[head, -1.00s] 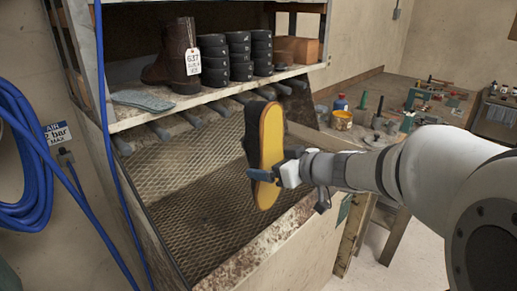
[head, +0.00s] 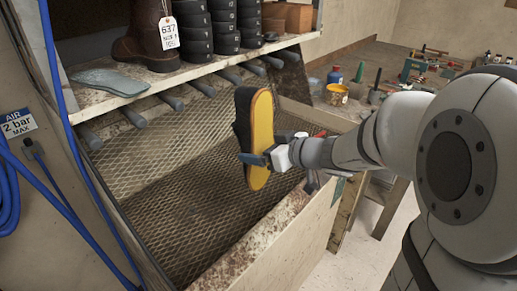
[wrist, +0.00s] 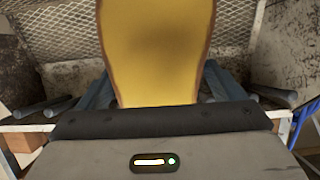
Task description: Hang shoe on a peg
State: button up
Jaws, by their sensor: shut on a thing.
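The shoe (head: 261,138) has a yellow sole and a dark upper. My gripper (head: 268,158) is shut on it near its lower part and holds it upright in front of the mesh, sole facing right. In the wrist view the yellow sole (wrist: 158,50) fills the middle and hides much behind it. A row of grey pegs juts out under the shelf edge, among them a left peg (head: 133,116), a middle peg (head: 203,87) and a right peg (head: 253,67). The shoe is below the right pegs in the picture; I cannot tell its depth distance from them.
The shelf (head: 105,98) above the pegs carries a brown boot (head: 147,40), a grey sole piece (head: 108,80) and stacked black parts (head: 224,25). A mesh panel (head: 160,165) lies below. Blue hose (head: 75,150) hangs at left. A cluttered workbench (head: 400,75) stands at right.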

jog(key=r+p+x, duration=0.1)
jog(key=p+x, duration=0.2)
jog(key=x, duration=0.5)
jog(key=shift+w+a, duration=0.15)
jog(key=shift+a, duration=0.05)
jog(key=shift+w+a+r+b, duration=0.1)
jog(key=shift+w+a+b, duration=1.95)
jog(key=shift+a+b, duration=0.1)
jog(key=shift+c, duration=0.6)
jog(key=o, duration=1)
jog(key=shift+o, duration=0.2)
jog(key=shift+d, duration=0.1)
